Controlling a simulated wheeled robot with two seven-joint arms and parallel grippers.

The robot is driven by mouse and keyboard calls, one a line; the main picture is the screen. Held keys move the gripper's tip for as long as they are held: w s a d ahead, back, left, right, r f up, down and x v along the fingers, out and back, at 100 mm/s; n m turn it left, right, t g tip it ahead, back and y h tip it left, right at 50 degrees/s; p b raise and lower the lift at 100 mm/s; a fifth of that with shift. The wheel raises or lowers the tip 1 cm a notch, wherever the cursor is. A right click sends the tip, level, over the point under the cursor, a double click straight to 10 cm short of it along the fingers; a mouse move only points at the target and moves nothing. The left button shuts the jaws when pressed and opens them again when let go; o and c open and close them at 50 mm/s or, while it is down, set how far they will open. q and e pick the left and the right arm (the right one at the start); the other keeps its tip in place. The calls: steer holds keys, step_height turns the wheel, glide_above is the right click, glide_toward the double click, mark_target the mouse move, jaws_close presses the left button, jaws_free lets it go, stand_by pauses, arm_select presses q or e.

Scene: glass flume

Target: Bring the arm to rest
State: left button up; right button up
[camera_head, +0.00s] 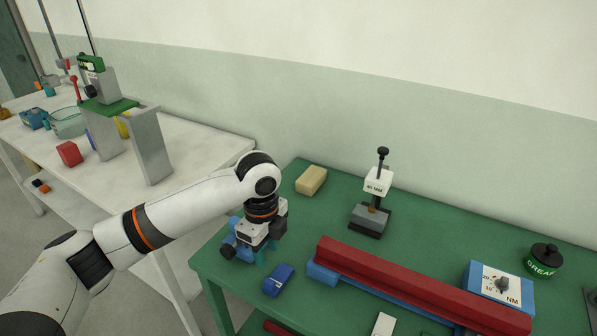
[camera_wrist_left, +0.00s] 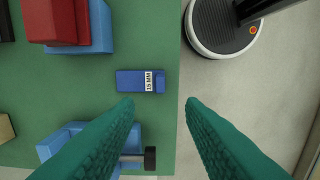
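My left arm reaches in from the left in the head view, and my left gripper (camera_head: 262,256) points down over the left end of the green table (camera_head: 325,215). In the left wrist view its two teal fingers (camera_wrist_left: 160,103) are apart, with nothing between them. A blue block marked 15 MM (camera_head: 279,280) lies on the table close to the gripper; it also shows beyond the fingertips in the left wrist view (camera_wrist_left: 132,81). A blue device with a black knob (camera_wrist_left: 58,143) is beside the left finger and partly hidden by it. My right gripper is not in view.
On the green table are a tan block (camera_head: 311,180), a 40 MM stand (camera_head: 378,182), a long red bar (camera_head: 410,284), a blue NM dial box (camera_head: 513,289) and a green GREASE tin (camera_head: 543,260). A white table (camera_head: 195,150) with several items stands to the left.

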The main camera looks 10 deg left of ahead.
arm_select(q)
steer(key=s+d+f+n+t+h, duration=0.1)
steer(key=s+d+f+n+h, duration=0.1)
steer(key=s+d+f+n, duration=0.3)
steer(key=s+d+f+n+t+h, duration=0.1)
steer(key=s+d+f+n+h, duration=0.15)
steer(key=s+f, duration=0.4)
steer(key=s+a+f+n+t+y, duration=0.2)
steer(key=s+a+n+y, duration=0.2)
steer(key=s+a+n, duration=0.95)
step_height(320, 180, down, 26)
steer(key=s+m+g, duration=0.1)
steer(key=s+g, duration=0.1)
steer(key=s+a+f+g, duration=0.1)
steer(key=s+a+f, duration=0.1)
steer(key=s+f, duration=1.4)
steer(key=shift+s+a, duration=0.25)
steer(key=shift+a, duration=0.05)
